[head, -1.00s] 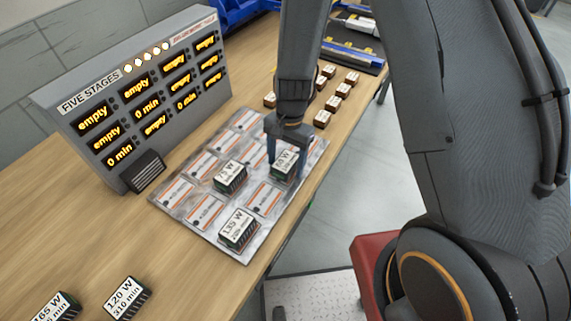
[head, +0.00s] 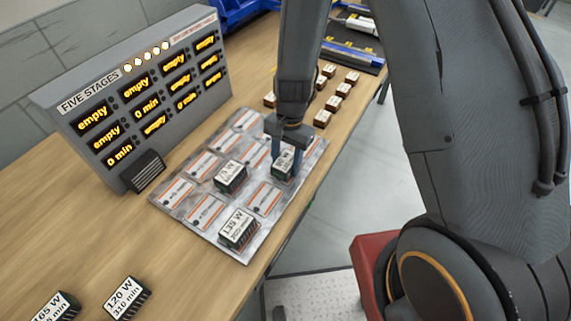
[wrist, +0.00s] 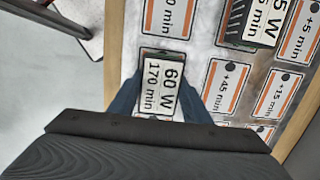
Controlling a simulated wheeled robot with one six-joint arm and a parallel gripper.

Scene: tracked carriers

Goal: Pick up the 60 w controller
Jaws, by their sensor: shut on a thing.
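The 60 W controller (wrist: 162,86) is a small dark block with a white label reading "60 W 170 min" in the wrist view. In the head view the same controller (head: 284,163) is at the right side of the metal board (head: 238,257). My gripper (head: 284,156) reaches down over it, its blue fingers (wrist: 163,98) on either side. The gripper is shut on the controller. Whether the block is clear of the board is hard to tell. My gripper hides part of its label in the head view.
A 135 W controller (head: 238,229) and another controller (head: 230,176) stand on the same board. A grey display box (head: 140,95) rises behind it. Several small brown blocks (head: 335,103) lie beyond the gripper. A 120 W controller (head: 126,297) sits at the front left.

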